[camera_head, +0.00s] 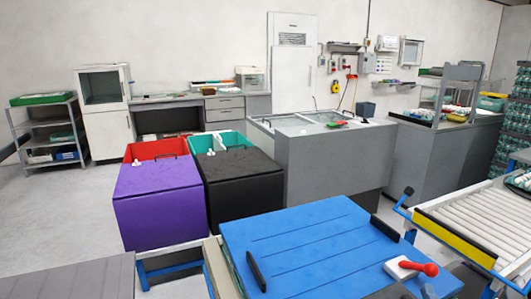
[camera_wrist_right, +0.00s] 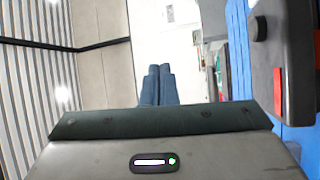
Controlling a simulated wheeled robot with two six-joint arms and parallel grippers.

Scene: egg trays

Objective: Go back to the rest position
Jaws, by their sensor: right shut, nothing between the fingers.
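My right gripper (camera_wrist_right: 157,70) shows in the right wrist view, its two dark fingers side by side with no gap and nothing between them. It points out over open room, away from any object. In the head view I cannot clearly make out its fingers. My left gripper is not in view.
A blue worktop (camera_head: 300,245) with black bars lies in front, with a white block with a red handle (camera_head: 412,268) at its right. A roller conveyor (camera_head: 480,215) stands at right. Purple (camera_head: 160,200) and black (camera_head: 245,185) lidded bins stand beyond.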

